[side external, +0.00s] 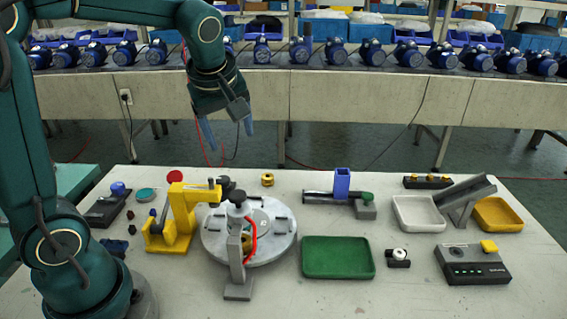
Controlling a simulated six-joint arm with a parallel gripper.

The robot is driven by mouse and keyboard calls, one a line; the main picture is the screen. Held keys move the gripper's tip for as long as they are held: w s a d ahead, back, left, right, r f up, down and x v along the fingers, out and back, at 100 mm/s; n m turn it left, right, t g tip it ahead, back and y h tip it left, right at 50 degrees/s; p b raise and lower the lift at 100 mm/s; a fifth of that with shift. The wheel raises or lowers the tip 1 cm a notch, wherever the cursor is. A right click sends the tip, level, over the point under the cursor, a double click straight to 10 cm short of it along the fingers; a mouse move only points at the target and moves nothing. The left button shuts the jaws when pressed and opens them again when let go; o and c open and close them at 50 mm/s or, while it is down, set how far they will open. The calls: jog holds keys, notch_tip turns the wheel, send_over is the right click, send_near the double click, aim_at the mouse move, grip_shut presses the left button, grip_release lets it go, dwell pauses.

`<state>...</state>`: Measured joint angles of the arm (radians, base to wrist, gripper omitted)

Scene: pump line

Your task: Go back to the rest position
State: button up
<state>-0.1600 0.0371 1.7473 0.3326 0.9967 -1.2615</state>
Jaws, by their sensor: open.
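My gripper (226,133) hangs in the air above the back left of the white table (330,200), pointing down. Its two blue fingers are apart with nothing between them. It is well above the round grey turntable (275,240) and the yellow press-like fixture (180,212), touching neither. A grey upright clamp with a red handle (251,240) stands at the front of the turntable and hides part of it.
A green tray (338,270), a white tray (418,226) and a yellow tray (512,213) sit at the middle and right, near a grey chute (467,190). A control box (472,270) stands front right. Behind runs a conveyor with several blue pumps (300,50).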

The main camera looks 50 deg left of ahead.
jog(key=s+d+f+m+t+h, duration=0.1)
jog(key=s+d+f+m+h, duration=0.1)
jog(key=s+d+m, duration=0.9)
jog(key=s+m+h, duration=0.1)
jog(key=s+m, duration=0.1)
jog(key=m, duration=0.1)
jog(key=shift+s+m+t+h, duration=0.25)
jog(key=shift+m+t+h, duration=0.15)
